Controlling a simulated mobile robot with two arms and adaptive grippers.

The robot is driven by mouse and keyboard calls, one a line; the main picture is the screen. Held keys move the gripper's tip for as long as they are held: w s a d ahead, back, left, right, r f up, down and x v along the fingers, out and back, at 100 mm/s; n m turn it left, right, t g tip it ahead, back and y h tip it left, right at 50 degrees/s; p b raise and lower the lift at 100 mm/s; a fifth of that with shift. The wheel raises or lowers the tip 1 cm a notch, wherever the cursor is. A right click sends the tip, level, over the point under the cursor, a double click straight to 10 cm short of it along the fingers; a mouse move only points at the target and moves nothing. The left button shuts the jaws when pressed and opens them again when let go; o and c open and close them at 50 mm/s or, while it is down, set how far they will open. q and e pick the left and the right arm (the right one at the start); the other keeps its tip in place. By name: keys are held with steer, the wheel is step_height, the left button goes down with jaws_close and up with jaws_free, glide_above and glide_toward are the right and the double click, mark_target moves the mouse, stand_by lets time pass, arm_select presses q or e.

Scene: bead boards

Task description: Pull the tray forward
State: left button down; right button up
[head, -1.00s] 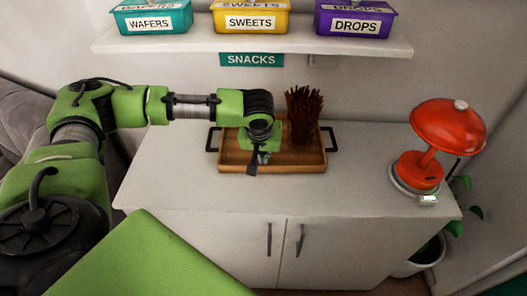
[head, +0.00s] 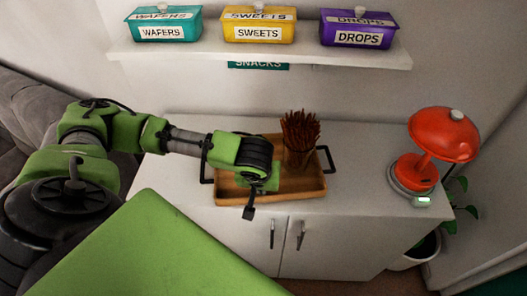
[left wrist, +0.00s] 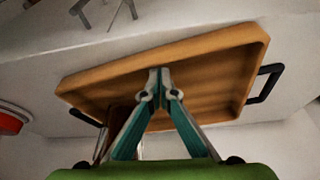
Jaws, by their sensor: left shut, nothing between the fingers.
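The wooden tray (head: 300,198) with black side handles sits on the white cabinet top, slightly turned, its near edge close to the cabinet's front edge. A cup of thin brown sticks (head: 300,145) stands in the tray at its back right. Contact is hard to tell. My right gripper is out of view.
A red lamp-shaped thing (head: 443,135) stands on a small scale at the cabinet's right end. Above is a shelf (head: 270,52) with the wafers, sweets and drops boxes. Cabinet top (head: 360,165) between tray and scale is clear. A potted plant (head: 428,245) stands right.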

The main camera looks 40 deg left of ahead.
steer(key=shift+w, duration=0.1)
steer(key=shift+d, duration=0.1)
arm_select(q)
steer(key=shift+w+a+r, duration=0.1)
steer(key=shift+w+a, duration=0.15)
steer(key=shift+w, duration=0.05)
steer(key=w, duration=0.2)
steer(key=a+r+p, duration=0.1)
steer(key=shift+w, duration=0.4)
steer(key=v, duration=0.8)
steer(key=shift+s+r+b, duration=0.2)
steer(key=shift+r+b, duration=0.1)
steer(key=shift+b, duration=0.1)
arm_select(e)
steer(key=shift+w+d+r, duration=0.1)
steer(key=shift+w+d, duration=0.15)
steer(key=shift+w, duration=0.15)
